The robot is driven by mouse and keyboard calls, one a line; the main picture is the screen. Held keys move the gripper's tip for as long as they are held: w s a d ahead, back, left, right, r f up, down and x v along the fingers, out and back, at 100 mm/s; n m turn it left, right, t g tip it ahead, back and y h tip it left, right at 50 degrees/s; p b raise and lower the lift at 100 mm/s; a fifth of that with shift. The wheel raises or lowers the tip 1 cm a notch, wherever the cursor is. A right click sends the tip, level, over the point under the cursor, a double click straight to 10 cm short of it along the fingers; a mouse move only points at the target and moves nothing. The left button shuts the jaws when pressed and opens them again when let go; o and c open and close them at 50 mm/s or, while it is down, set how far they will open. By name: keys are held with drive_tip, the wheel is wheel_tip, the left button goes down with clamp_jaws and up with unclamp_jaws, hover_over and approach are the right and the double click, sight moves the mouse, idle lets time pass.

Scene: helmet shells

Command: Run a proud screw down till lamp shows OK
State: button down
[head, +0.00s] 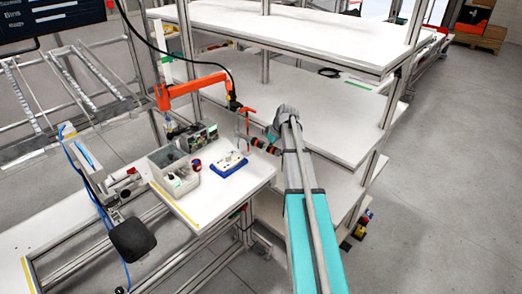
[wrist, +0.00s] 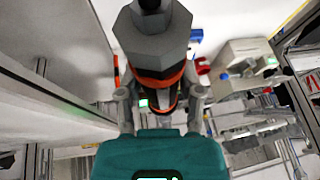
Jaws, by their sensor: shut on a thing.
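My gripper (head: 274,138) is shut on a black and orange power screwdriver (head: 264,147), held beside the right edge of the small work table, roughly level. In the wrist view the fingers (wrist: 160,97) clasp the screwdriver body (wrist: 158,48), whose grey hexagonal end is toward the camera. A white block on a blue base (head: 229,163) lies on the table, to the left of the screwdriver and apart from it. Small details on its top are too small to read as screws or a lamp. A green glow shows near the fingers in the wrist view, its source unclear.
The white table (head: 210,207) carries a grey bin (head: 174,187) with small parts and a red and blue item (head: 196,165). An orange arm (head: 192,89) with a black cable overhangs the table's back. White shelves (head: 325,100) stand behind and right of my gripper. Open floor lies right.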

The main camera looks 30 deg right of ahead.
idle(0.5)
drive_tip(key=shift+r+p, duration=1.2)
drive_tip(key=shift+p, duration=0.05)
drive_tip(key=shift+w, duration=0.1)
drive_tip(key=shift+w+a+f, duration=0.1)
drive_tip(key=shift+w+a, duration=0.15)
drive_tip(key=shift+w, duration=0.5)
drive_tip(key=shift+w+a+r, duration=0.1)
drive_tip(key=shift+w+a, duration=0.2)
drive_tip(key=shift+w, duration=0.4)
drive_tip(key=shift+w+a+f, duration=0.1)
drive_tip(key=shift+w+a, duration=0.15)
drive_tip(key=shift+w, duration=0.5)
drive_tip(key=shift+f, duration=0.1)
drive_tip(key=shift+f+b, duration=0.4)
drive_tip(key=shift+b, duration=0.2)
drive_tip(key=shift+f, duration=0.1)
